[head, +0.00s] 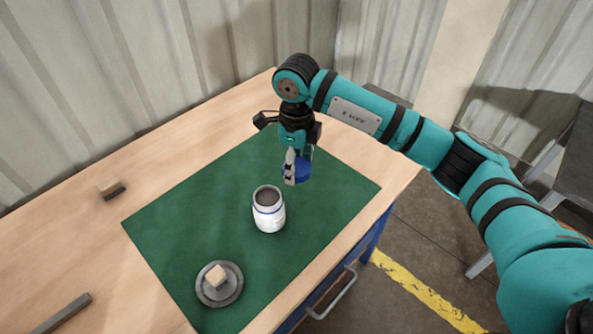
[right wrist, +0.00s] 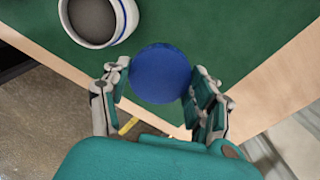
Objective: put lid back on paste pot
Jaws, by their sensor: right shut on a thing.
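The paste pot (head: 269,211) is a white jar with blue bands, upright and open on the green mat, with grey-brown paste inside. It also shows at the upper left of the right wrist view (right wrist: 97,20). My right gripper (head: 297,170) is shut on the round blue lid (head: 303,172), holding it above the mat, behind and to the right of the pot in the head view. In the right wrist view the lid (right wrist: 160,72) sits between the two fingers, apart from the pot. My left gripper is not in view.
A grey round dish (head: 205,296) with a beige block (head: 216,276) stands near the front of the green mat (head: 185,225). A block with a dark base (head: 111,187) and a grey bar (head: 62,314) lie on the wooden table at left. Mat around the pot is clear.

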